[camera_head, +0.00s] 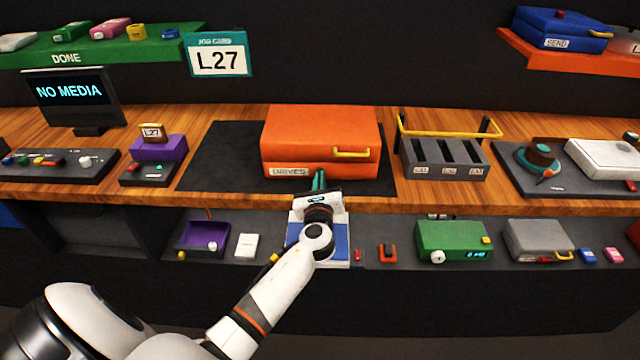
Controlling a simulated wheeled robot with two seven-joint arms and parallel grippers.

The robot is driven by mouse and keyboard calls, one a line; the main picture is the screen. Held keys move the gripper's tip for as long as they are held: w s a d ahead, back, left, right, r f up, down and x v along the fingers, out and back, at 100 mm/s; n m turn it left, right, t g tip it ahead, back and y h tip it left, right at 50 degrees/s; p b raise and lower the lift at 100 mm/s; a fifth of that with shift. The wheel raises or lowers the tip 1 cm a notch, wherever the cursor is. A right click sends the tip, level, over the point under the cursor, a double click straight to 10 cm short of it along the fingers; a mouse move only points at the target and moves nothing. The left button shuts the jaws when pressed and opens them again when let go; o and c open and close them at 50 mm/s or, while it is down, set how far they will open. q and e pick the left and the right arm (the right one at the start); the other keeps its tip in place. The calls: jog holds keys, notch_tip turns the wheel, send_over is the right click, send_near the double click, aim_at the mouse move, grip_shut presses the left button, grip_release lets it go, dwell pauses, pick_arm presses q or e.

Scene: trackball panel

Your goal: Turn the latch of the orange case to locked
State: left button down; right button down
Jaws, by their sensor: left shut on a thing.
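The orange case (320,135) lies closed on a dark mat on the wooden counter. My right gripper is not in view.
A dark slotted rack (442,160) with a yellow bar stands right of the case. A purple device (158,149) stands left. The dark mat (215,160) is bare left of the case. The lower shelf holds a green box (453,240) and a purple tray (203,238).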

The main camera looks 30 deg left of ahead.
pick_arm(q)
jog(key=n+b, duration=0.3)
jog(key=n, duration=0.4)
jog(key=shift+f, duration=0.15)
jog(key=n+b, duration=0.2)
jog(key=n, duration=0.2)
jog(key=shift+n+b, duration=0.3)
jog(key=shift+n, duration=0.1)
jog(key=shift+n+b, duration=0.55)
jog(key=shift+n, duration=0.95)
jog(key=c, duration=1.6)
grip_release()
jog(key=b+v, duration=0.1)
jog(key=v, duration=1.1)
